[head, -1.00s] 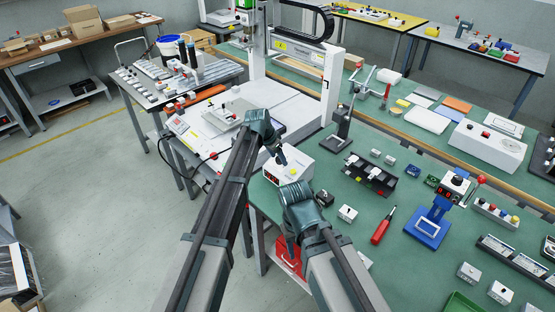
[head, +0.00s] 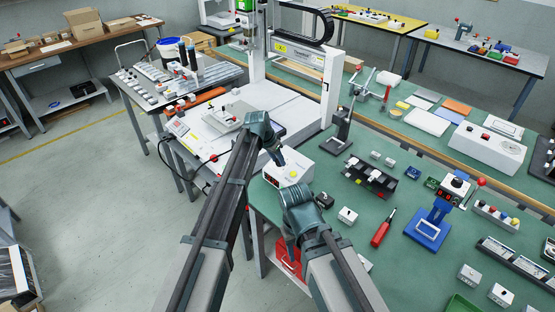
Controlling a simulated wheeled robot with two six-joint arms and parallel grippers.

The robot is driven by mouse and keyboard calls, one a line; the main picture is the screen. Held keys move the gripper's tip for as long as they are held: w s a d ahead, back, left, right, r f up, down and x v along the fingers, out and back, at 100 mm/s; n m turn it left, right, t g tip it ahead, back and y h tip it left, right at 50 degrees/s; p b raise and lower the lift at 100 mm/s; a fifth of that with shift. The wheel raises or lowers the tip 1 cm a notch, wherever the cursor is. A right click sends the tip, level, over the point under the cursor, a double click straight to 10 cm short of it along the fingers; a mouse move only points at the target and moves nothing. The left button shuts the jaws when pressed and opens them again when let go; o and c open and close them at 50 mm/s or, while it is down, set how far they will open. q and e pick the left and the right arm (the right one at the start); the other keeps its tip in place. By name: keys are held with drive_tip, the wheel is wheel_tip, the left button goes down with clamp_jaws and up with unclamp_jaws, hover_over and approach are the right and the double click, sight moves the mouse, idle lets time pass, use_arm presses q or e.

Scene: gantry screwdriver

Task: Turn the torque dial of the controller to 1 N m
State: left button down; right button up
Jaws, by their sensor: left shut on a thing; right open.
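The controller (head: 293,172) is a white box at the near-left corner of the green bench, with a red display and a yellow-green spot on its front. My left gripper (head: 279,159) reaches in over its back left part, with its fingertips down at the box. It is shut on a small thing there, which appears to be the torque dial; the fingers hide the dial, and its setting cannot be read.
A small black block (head: 325,201) and a small white box (head: 348,215) stand right of my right gripper. A white gantry (head: 332,85) rises behind.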

use_arm(q)
drive_tip(key=n, duration=0.4)
drive_tip(key=shift+n, duration=0.3)
drive_tip(key=n, duration=0.3)
drive_tip(key=shift+n, duration=0.3)
drive_tip(key=n, duration=0.4)
drive_tip(key=shift+n, duration=2.4)
drive_tip(key=c, duration=0.5)
unclamp_jaws()
